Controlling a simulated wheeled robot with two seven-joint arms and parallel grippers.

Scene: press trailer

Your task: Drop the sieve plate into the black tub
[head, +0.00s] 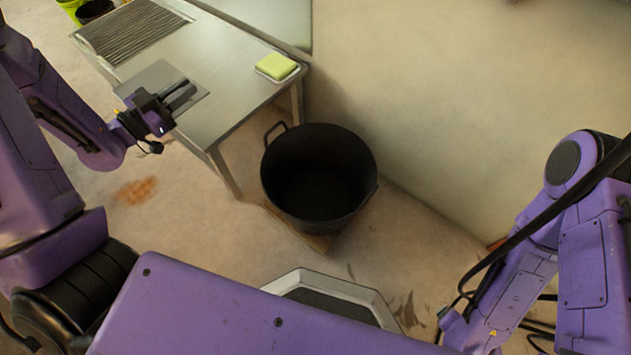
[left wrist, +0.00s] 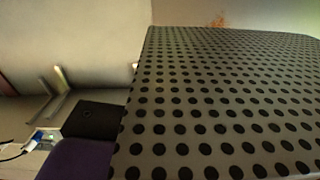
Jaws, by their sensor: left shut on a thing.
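The sieve plate shows large in the left wrist view (left wrist: 225,105) as a flat grey sheet with rows of dark round holes. In the head view it shows as a thin grey plate (head: 158,76) over the near part of the metal table, its holes too small to make out. My left gripper (head: 180,94) is shut on the plate's near edge. The black tub (head: 318,160) stands on the floor right of the table, open at the top, with a loop handle on its rim. It looks empty. My right gripper is out of the picture.
The metal table (head: 225,100) has a ribbed area (head: 132,30) at its far left and a yellow-green sponge (head: 277,65) on its right corner. The tub stands on a low wooden base (head: 317,241) near the wall. A rust-coloured stain (head: 137,190) marks the floor.

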